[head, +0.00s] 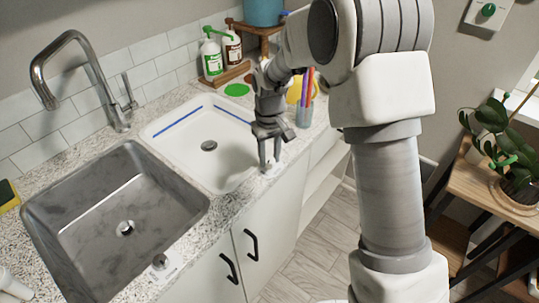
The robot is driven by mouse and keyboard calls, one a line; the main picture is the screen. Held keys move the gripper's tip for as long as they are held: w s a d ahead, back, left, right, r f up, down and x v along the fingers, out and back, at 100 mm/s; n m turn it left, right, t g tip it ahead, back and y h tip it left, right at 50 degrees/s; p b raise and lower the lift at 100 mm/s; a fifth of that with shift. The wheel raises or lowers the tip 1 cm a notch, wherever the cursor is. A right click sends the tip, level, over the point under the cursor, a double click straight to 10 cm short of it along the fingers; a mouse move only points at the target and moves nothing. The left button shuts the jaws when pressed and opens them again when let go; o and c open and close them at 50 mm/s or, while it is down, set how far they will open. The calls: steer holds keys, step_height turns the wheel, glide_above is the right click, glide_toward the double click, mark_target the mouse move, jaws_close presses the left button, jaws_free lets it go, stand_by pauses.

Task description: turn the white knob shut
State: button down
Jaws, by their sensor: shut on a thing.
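My gripper (269,155) points down at the front edge of the counter, just right of the white basin. Its fingers are shut on the white knob (268,171), which sits low on the countertop. The fingers hide most of the knob, so I cannot tell how far it is turned.
The steel sink (60,192) and white basin (176,128) are set in the speckled counter. A tall tap (112,112) stands behind them. Soap bottles (212,60) and a pen cup (305,112) stand near my arm. A potted plant (515,165) is on the right.

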mark_target(270, 160)
steer(key=m, duration=0.3)
steer(key=shift+m, duration=0.5)
steer(key=c, duration=0.5)
jaws_free()
step_height(270, 160, up, 18)
steer(key=shift+f+p, duration=0.25)
steer(key=shift+p, duration=0.95)
steer(key=shift+r, duration=0.1)
